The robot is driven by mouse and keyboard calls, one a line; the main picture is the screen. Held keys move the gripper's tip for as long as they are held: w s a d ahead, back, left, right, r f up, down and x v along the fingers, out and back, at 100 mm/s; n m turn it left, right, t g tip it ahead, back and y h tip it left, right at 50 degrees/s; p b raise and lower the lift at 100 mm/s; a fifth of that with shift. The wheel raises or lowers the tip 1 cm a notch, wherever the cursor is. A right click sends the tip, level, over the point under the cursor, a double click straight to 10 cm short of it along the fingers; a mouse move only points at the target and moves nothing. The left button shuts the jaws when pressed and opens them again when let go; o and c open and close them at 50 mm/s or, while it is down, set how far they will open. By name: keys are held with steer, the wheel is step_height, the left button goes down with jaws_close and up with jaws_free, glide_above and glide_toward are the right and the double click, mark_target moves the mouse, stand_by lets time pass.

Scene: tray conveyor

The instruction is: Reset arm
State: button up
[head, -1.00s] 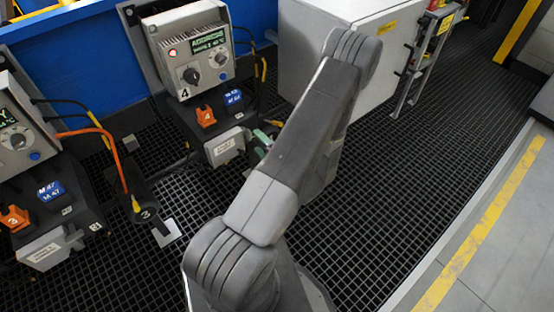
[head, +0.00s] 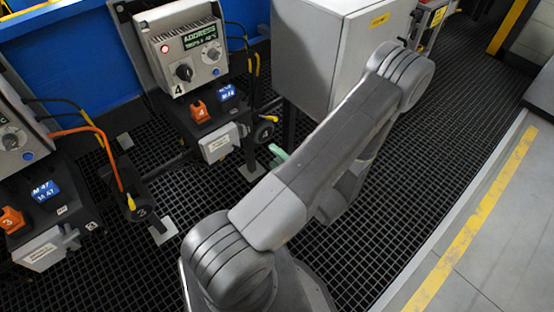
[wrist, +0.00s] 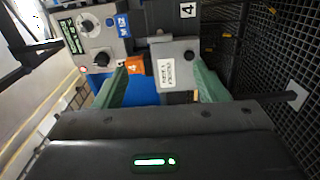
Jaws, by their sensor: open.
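My gripper (wrist: 165,82) is open, with its two green fingers spread apart and nothing visible between them that it holds. In the head view, a green fingertip (head: 278,154) shows beside my arm, to the right of station 4, apart from it. The rest of the gripper is hidden behind my arm links. In the wrist view, the grey labelled box (wrist: 173,68) of station 4 appears beyond the fingers. An orange block (wrist: 136,65) and a blue tag (wrist: 123,25) are beside it.
Station 4's control box (head: 188,50) stands at a blue wall (head: 75,60). Station 3's orange block (head: 12,219) and blue tag (head: 46,190) are at the left. A large grey cabinet (head: 318,50) stands behind my arm. The grated floor (head: 455,110) at right is clear.

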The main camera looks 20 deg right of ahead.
mark_target(245, 131)
steer(key=shift+w, duration=0.1)
stand_by(0.3)
steer(key=x, duration=1.3)
steer(key=shift+w, duration=0.35)
steer(key=shift+s+a, duration=0.1)
steer(key=n+b, duration=0.8)
steer(key=n, duration=0.4)
steer(key=shift+a, duration=0.15)
steer(key=shift+r+n+b, duration=0.2)
steer(key=shift+n+b, duration=0.95)
steer(key=shift+n, duration=0.45)
stand_by(0.6)
